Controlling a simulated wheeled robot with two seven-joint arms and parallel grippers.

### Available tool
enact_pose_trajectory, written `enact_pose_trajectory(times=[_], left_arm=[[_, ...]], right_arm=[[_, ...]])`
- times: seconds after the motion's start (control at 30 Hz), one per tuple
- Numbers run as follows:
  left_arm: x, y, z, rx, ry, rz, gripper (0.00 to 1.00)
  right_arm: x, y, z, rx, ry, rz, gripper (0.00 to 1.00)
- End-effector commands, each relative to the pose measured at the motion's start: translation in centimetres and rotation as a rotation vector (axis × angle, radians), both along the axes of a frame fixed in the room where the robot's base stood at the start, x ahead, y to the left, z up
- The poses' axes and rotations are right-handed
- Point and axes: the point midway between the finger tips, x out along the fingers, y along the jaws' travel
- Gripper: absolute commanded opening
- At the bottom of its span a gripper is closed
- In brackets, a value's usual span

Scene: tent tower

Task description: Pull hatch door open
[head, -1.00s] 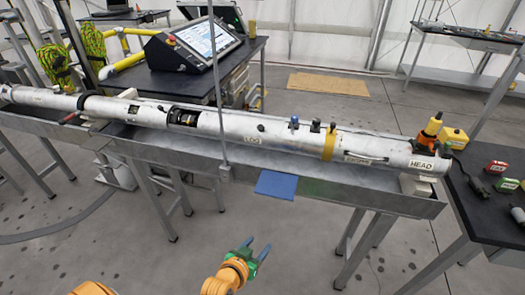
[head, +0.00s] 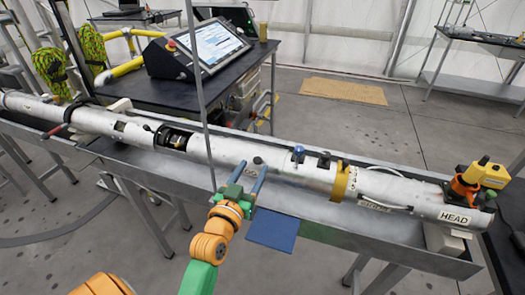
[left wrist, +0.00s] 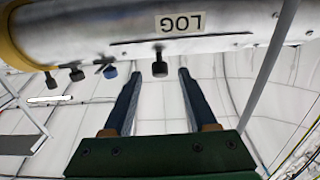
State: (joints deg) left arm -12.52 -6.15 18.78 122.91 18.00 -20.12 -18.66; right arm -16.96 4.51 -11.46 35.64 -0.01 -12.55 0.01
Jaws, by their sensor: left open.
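A long silver tube (head: 295,172) lies across the head view. A small black knob (head: 257,160) sits on it near the LOG label (head: 250,173). In the left wrist view the black knob (left wrist: 159,68) juts from the tube beside a long thin seam, and the LOG label (left wrist: 180,22) shows upside down. I cannot make out the hatch door's full outline; the seam looks closed. My left gripper (head: 253,166) is open at the tube's near side. In the left wrist view its blue fingertips (left wrist: 160,75) stand either side of the knob, apart from it. My right gripper is out of view.
The tube rests in a grey metal trough (head: 390,248) with a blue panel (head: 272,229) at its front. A thin upright pole (head: 200,90) stands just left of my left gripper. More knobs (head: 323,160) and a yellow band (head: 341,182) lie to the right.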

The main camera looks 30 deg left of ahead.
Motion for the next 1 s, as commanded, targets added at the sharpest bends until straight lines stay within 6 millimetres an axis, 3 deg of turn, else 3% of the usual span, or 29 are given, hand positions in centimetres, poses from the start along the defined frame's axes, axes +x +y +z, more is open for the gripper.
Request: enact_pose_trajectory(times=[0.1, 0.23, 0.53, 0.73, 0.77, 1.0], left_arm=[[2.5, 0.6, 0.3, -0.001, -0.002, 0.000, 0.58], [4.3, 1.1, 0.1, -0.001, -0.001, 0.001, 0.58], [4.9, 1.2, 0.0, -0.001, 0.001, 0.001, 0.58], [4.9, 1.2, 0.0, 0.000, 0.001, 0.001, 0.04], [4.9, 1.2, 0.0, -0.001, 0.001, 0.001, 0.00], [4.9, 1.2, 0.0, 0.000, 0.001, 0.001, 0.00]], right_arm=[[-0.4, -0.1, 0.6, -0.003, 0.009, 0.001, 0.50], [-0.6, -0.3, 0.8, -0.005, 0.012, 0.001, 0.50], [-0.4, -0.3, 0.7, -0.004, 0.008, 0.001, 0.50], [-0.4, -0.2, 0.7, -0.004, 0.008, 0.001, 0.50], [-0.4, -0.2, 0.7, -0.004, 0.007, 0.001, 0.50], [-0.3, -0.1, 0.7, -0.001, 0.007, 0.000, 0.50]])
